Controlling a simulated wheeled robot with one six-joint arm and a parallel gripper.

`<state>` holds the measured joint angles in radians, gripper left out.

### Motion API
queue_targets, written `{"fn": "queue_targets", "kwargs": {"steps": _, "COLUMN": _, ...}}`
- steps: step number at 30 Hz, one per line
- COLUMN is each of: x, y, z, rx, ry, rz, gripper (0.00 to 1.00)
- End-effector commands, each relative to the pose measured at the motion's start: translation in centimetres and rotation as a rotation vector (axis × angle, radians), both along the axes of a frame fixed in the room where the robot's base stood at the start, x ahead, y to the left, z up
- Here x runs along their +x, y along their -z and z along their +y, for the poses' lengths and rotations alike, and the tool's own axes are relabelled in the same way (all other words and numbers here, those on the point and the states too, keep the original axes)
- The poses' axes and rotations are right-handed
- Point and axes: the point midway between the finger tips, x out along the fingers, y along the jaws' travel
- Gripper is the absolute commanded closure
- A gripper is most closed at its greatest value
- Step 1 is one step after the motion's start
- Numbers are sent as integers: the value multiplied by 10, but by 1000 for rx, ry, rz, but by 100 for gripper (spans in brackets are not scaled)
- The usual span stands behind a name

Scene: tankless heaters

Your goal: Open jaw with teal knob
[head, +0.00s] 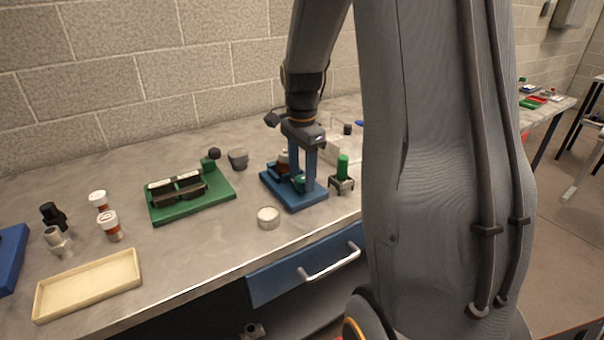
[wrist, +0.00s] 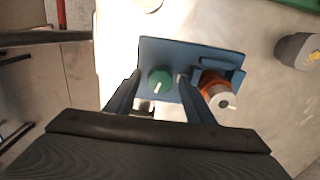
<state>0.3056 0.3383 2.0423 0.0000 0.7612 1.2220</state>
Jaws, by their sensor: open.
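The teal knob (wrist: 160,80) sits on a blue fixture (wrist: 150,48) and has a pale pointer mark. In the head view the knob (head: 299,184) is partly hidden by my fingers, on the blue fixture (head: 308,204). My gripper (wrist: 158,76) is open, with one finger on each side of the knob; I cannot tell whether they touch it. In the head view my gripper (head: 303,180) points down over the fixture. Beside the knob, an orange-brown part with a silver end (wrist: 219,93) sits in the fixture by a raised blue piece (wrist: 222,63).
A green fixture (head: 222,190) with a dark knob stands left. A white round cup (head: 268,217) lies in front, a grey cup (head: 238,158) behind. A green-topped part (head: 343,170) stands close on the right. Bottles (head: 110,226) and a cream tray (head: 90,285) are far left.

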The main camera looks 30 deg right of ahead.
Motion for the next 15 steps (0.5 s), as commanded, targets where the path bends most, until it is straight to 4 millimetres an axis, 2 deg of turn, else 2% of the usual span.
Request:
{"fn": "queue_targets", "kwargs": {"steps": 4, "x": 0, "y": 0, "z": 0, "rx": 0, "ry": 0, "rz": 0, "gripper": 51}}
{"fn": "queue_targets", "kwargs": {"steps": 11, "x": 0, "y": 0, "z": 0, "rx": 0, "ry": 0, "rz": 0, "gripper": 90}}
{"fn": "queue_targets", "kwargs": {"steps": 15, "x": 0, "y": 0, "z": 0, "rx": 0, "ry": -3, "rz": 0, "gripper": 92}}
